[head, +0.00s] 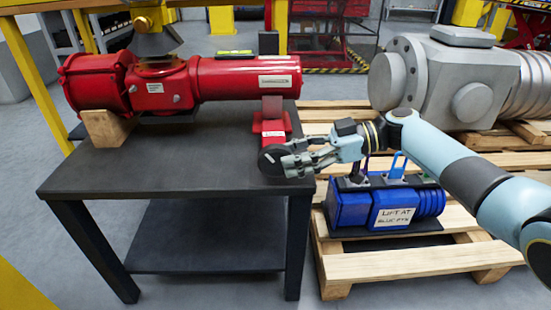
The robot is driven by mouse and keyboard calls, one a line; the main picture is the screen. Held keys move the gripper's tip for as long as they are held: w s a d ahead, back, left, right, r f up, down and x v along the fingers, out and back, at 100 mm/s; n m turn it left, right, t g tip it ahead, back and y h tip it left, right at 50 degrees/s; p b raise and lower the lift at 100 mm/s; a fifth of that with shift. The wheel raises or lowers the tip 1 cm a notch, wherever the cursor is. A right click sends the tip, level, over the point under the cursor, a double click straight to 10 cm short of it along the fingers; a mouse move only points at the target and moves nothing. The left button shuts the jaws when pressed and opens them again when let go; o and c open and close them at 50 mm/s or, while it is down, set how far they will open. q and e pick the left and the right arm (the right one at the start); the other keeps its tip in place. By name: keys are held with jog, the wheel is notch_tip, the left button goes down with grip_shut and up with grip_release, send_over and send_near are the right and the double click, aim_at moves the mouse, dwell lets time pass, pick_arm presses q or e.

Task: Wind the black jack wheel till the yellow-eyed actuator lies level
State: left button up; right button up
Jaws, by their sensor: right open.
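The red actuator (165,86) lies along the dark table, its left end on a wooden block (107,127) and its right end above a red jack (272,117). A small yellow-green spirit level (235,53) sits on its top; its bubble is too small to read. A yellow part (152,22) stands above its middle. The black jack wheel (272,159) is at the table's right front, below the jack. My right gripper (288,160) is open, with its fingers at the wheel's right side; I cannot tell whether they touch it. My left gripper is not in view.
The dark table (150,170) has bare room in front of the actuator. To the right, a blue actuator (385,207) with a paper label and a large grey actuator (450,80) rest on wooden pallets (420,262). Yellow posts stand behind.

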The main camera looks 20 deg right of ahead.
jog(key=v, duration=0.7)
jog(key=shift+d, duration=0.2)
jog(key=shift+r, duration=0.1)
jog(key=s+a+f+m+g+h, duration=0.2)
jog(key=s+a+f+m+h, duration=0.1)
jog(key=s+f, duration=1.1)
jog(key=s+a+f+m+g+h, duration=0.2)
jog(key=s+a+f, duration=0.1)
jog(key=s+f, duration=1.1)
jog(key=s+d+f+m+g+h, duration=0.1)
jog(key=s+d+f+m+h, duration=0.15)
jog(key=s, duration=0.45)
jog(key=s+d+f+m+g+h, duration=0.1)
jog(key=s+f+m+h, duration=0.15)
jog(key=s, duration=0.55)
jog(key=w+d+m+t+h, duration=0.2)
jog(key=w+d+m+h, duration=0.15)
jog(key=d+h, duration=0.3)
pick_arm(q)
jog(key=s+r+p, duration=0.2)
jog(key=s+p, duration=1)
jog(key=p, duration=0.2)
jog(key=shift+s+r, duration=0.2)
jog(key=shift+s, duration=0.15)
pick_arm(e)
jog(key=s+r+y, duration=0.1)
jog(key=s, duration=1.2)
jog(key=shift+s+r+m, duration=0.2)
jog(key=shift+s+m, duration=0.05)
jog(key=shift+m, duration=0.2)
